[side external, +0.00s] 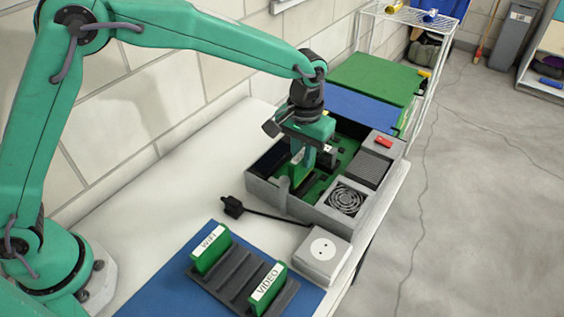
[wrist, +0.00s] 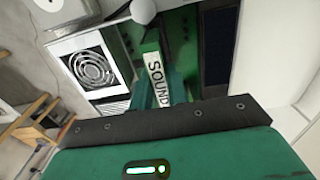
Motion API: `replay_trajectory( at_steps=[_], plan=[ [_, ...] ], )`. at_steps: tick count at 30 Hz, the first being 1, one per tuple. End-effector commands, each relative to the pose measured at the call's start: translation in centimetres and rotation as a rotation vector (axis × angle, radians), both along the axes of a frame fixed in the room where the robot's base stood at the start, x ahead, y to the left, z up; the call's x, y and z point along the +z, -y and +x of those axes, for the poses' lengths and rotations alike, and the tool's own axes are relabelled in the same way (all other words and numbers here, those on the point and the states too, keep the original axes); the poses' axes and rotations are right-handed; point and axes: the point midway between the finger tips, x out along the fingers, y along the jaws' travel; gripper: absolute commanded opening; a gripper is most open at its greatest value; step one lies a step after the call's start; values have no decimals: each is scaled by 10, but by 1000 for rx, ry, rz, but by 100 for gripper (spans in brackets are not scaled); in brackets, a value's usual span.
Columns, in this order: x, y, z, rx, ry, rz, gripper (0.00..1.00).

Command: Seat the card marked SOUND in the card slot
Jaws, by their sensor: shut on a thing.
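The SOUND card (wrist: 156,78) is green with a white label and sits between the jaws of my gripper (wrist: 163,92) in the wrist view. In the side external view my gripper (side external: 302,160) points down into the open grey computer case (side external: 268,193), over its green board (side external: 322,185). The card there is largely hidden by the jaws. The card slot cannot be made out, and I cannot tell whether the card touches it.
The case holds a fan (side external: 347,199) and a red switch (side external: 383,142). A black plug (side external: 232,206) and a white socket box (side external: 322,254) are in front. A dark rack (side external: 238,276) holds the WIFI card (side external: 210,248) and VIDEO card (side external: 268,288). The white table is clear at left.

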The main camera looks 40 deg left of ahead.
Motion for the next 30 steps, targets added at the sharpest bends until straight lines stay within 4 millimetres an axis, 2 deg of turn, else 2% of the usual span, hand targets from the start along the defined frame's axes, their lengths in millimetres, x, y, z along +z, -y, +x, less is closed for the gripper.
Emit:
replay_trajectory(
  at_steps=[10, 21, 30],
  plan=[
    [-9, 0, 0, 0, -1, 1, 0],
    [-42, 0, 0, 0, 0, 0, 0],
    [-43, 0, 0, 0, 0, 0, 0]
  ],
)
